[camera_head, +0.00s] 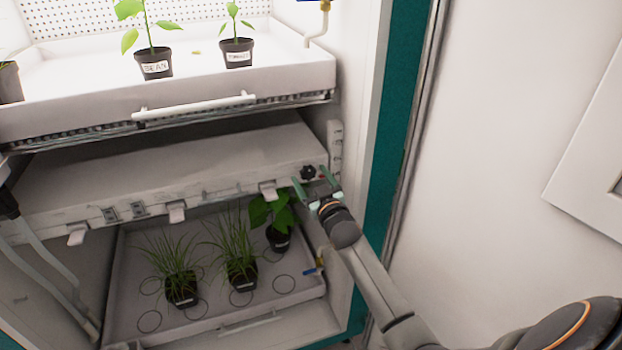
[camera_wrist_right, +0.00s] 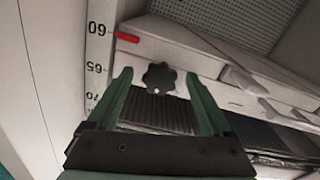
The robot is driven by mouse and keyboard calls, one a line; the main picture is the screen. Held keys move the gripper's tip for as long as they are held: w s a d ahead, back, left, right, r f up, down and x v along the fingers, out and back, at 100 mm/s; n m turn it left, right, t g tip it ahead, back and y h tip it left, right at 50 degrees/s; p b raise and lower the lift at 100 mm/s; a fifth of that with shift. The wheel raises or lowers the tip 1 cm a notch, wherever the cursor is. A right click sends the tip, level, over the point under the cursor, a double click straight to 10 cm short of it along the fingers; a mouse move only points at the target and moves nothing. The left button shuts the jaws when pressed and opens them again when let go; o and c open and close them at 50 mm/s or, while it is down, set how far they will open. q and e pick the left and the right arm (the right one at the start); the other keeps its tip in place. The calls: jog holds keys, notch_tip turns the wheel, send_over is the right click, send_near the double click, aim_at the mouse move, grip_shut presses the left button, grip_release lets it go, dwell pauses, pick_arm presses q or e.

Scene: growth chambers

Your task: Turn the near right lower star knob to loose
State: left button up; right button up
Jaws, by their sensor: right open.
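The black star knob (camera_head: 308,172) sits at the right end of the front edge of the lower light panel (camera_head: 200,160). In the right wrist view the knob (camera_wrist_right: 159,76) shows its lobed face with a small pale dot near its lower edge. My right gripper (camera_head: 309,175) is open, its two green fingers pointing at the knob. In the right wrist view the knob appears between the fingertips (camera_wrist_right: 158,82), with a gap on each side. I cannot tell whether the tips reach past its face.
A red mark (camera_wrist_right: 127,37) and a numbered height scale (camera_wrist_right: 97,60) are near the knob. Below the panel, potted plants stand in a white tray (camera_head: 120,280). An upper tray (camera_head: 70,110) with a white handle (camera_head: 195,106) holds more pots. A wall (camera_head: 500,150) lies right.

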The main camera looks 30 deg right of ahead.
jog(key=shift+w, duration=0.1)
jog(key=shift+c, duration=0.2)
grip_shut()
dwell(0.5)
